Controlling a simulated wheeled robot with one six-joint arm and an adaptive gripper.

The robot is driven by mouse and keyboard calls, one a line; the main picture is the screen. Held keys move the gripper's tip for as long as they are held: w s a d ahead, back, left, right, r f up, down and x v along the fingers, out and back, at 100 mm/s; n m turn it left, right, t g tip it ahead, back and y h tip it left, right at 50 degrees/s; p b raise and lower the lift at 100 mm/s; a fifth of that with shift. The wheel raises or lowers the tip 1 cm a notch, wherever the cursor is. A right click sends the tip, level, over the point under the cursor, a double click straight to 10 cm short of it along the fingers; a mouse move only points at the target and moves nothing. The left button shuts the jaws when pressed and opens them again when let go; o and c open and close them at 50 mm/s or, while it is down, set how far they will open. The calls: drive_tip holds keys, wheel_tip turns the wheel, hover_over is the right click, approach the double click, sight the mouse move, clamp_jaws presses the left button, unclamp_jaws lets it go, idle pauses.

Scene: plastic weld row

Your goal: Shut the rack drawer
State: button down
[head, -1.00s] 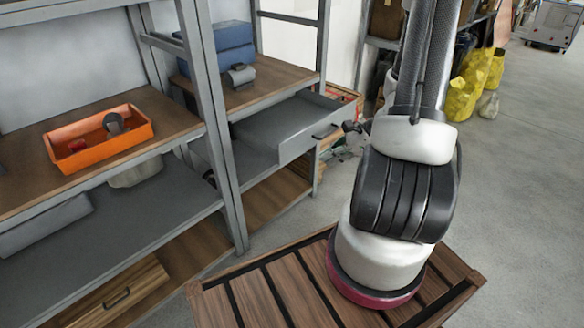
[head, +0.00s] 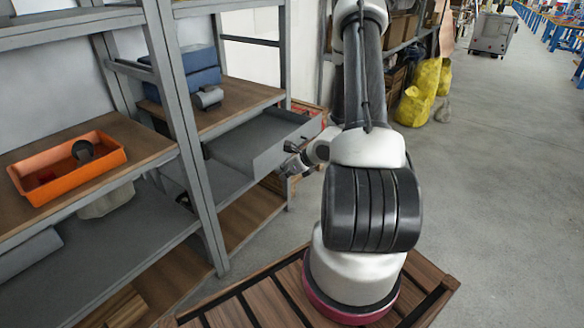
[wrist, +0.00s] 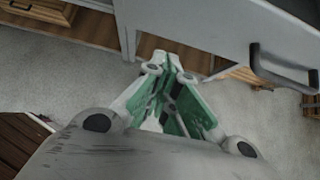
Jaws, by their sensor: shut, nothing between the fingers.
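The grey rack drawer (head: 283,151) stands pulled out of the rack, under the wooden shelf with the blue boxes. Its front panel also shows at the upper right of the wrist view (wrist: 215,28). Its dark bar handle (wrist: 280,74) lies to the right of my fingertips there. My gripper (head: 288,166) is close to the lower part of the drawer front in the head view. In the wrist view my gripper (wrist: 170,62) has its green-padded fingers shut together, with nothing held. I cannot tell whether the fingertips touch the drawer.
The grey rack's upright post (head: 187,140) stands left of the drawer. An orange bin (head: 68,168) sits on the left wooden shelf. Blue boxes (head: 190,72) are on the shelf above the drawer. Yellow bags (head: 422,92) lie behind my arm.

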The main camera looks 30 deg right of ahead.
drive_tip(key=shift+w+a+f, duration=0.1)
drive_tip(key=shift+w+a, duration=0.15)
drive_tip(key=shift+w, duration=0.4)
drive_tip(key=shift+w+a, duration=0.25)
drive_tip(key=shift+w, duration=0.45)
drive_tip(key=shift+w+a+f, duration=0.1)
drive_tip(key=shift+w+a, duration=0.15)
drive_tip(key=shift+w, duration=0.4)
